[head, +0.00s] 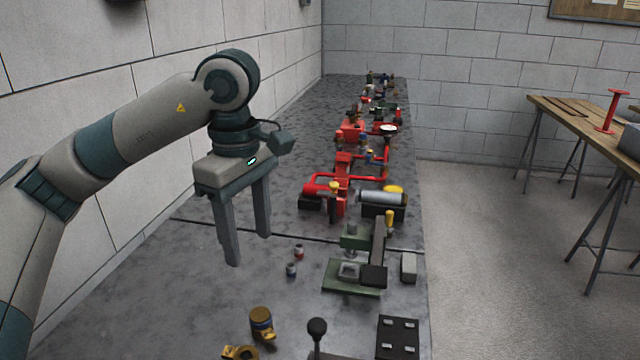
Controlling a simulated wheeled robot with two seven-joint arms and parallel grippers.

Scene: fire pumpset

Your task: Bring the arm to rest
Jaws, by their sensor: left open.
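My left arm comes in from the left of the head view, raised over the long grey bench. My left gripper (249,245) points down with its two fingers apart and nothing between them. It hangs above the bench's near left part, clear of the objects. My right gripper is not in the view.
The grey bench (215,290) runs along the wall. A red pump assembly (345,180) stands farther back, with a green fixture (345,278) nearer. A brass-coloured fitting (261,322) and a black-knobbed lever (317,328) are in front. A wooden table (570,118) stands right, across open floor.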

